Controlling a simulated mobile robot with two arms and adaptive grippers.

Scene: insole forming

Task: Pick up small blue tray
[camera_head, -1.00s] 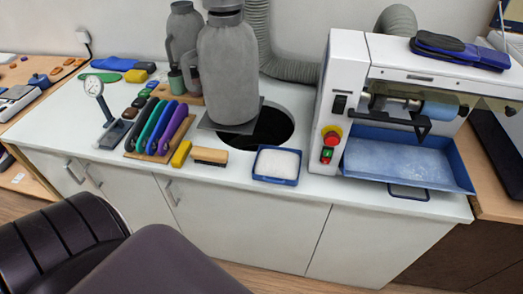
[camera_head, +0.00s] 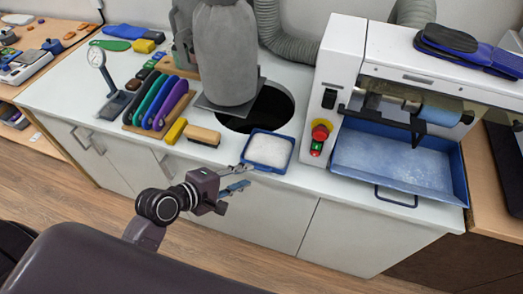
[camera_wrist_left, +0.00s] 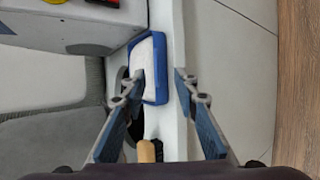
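The small blue tray (camera_head: 287,164) holds white material and sits on the white counter, left of the grinding machine. My left gripper (camera_head: 246,177) is at the counter's front edge, just in front of the tray's front-left corner. In the left wrist view the gripper (camera_wrist_left: 160,84) is open, its two fingers apart. The tray (camera_wrist_left: 164,84) shows beyond and between them, with one fingertip over its white content in the picture. I cannot tell whether either finger touches it. My right gripper is not in view.
The large blue dust tray (camera_head: 455,182) of the grinding machine (camera_head: 337,62) stands to the right. A wooden brush (camera_head: 203,135) and yellow block (camera_head: 175,131) lie to the left. A round hole (camera_head: 270,108) is behind. The floor in front is free.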

